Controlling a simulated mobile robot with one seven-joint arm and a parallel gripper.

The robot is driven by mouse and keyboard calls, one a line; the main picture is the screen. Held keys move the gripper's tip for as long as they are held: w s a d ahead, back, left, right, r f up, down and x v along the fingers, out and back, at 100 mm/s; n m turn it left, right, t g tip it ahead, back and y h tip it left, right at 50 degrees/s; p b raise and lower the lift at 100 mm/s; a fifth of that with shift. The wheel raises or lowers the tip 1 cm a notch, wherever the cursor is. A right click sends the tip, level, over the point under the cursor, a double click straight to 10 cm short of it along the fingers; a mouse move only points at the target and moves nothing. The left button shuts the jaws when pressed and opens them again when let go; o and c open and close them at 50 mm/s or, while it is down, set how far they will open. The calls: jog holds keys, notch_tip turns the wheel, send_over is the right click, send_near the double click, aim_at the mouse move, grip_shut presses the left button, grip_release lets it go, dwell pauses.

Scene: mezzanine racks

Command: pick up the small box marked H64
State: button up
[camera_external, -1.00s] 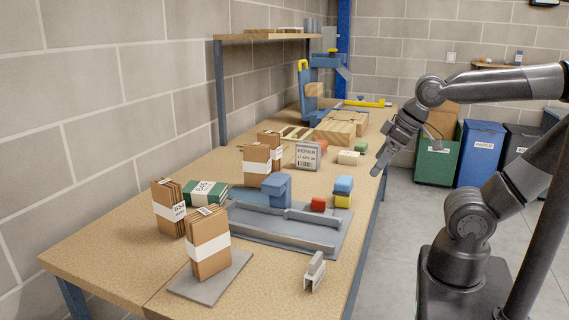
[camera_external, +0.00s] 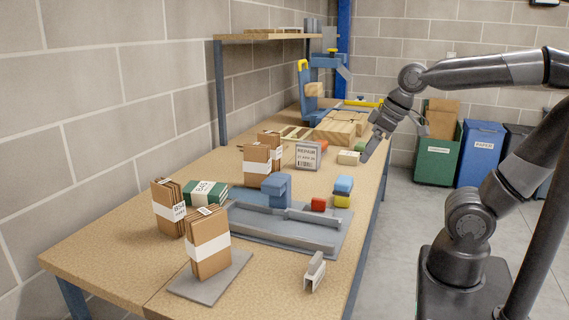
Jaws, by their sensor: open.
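I cannot read H64 for sure on any box. A small cream box (camera_external: 348,158) with a dark mark on its front lies towards the right edge of the workbench. My gripper (camera_external: 367,155) is open and empty, pointing down just right of this box at the bench edge. I cannot tell whether it touches it. A green box (camera_external: 204,193) with a white label lies at the left.
Banded brown card bundles (camera_external: 209,243) stand at the left and front. A label stand (camera_external: 308,156) is left of the cream box. A grey-blue fixture (camera_external: 285,222) fills the middle. Wooden blocks (camera_external: 336,130) and a blue machine lie behind. Bins (camera_external: 438,160) stand right of the bench.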

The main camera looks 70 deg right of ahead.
jog(key=w+d+r+g, duration=0.1)
jog(key=w+d+r, duration=0.1)
jog(key=w+d, duration=0.75)
jog(key=g, duration=0.4)
send_over(349, 153)
notch_tip(349, 153, down, 13)
jog(key=f, duration=0.5)
jog(key=shift+s+a+f, duration=0.15)
jog(key=shift+s+f, duration=0.15)
jog(key=shift+s, duration=0.05)
jog(key=shift+w+f, duration=0.2)
jog(key=shift+f, duration=1.2)
jog(key=shift+w+f, duration=0.15)
jog(key=shift+f, duration=1.2)
jog(key=c, duration=1.1)
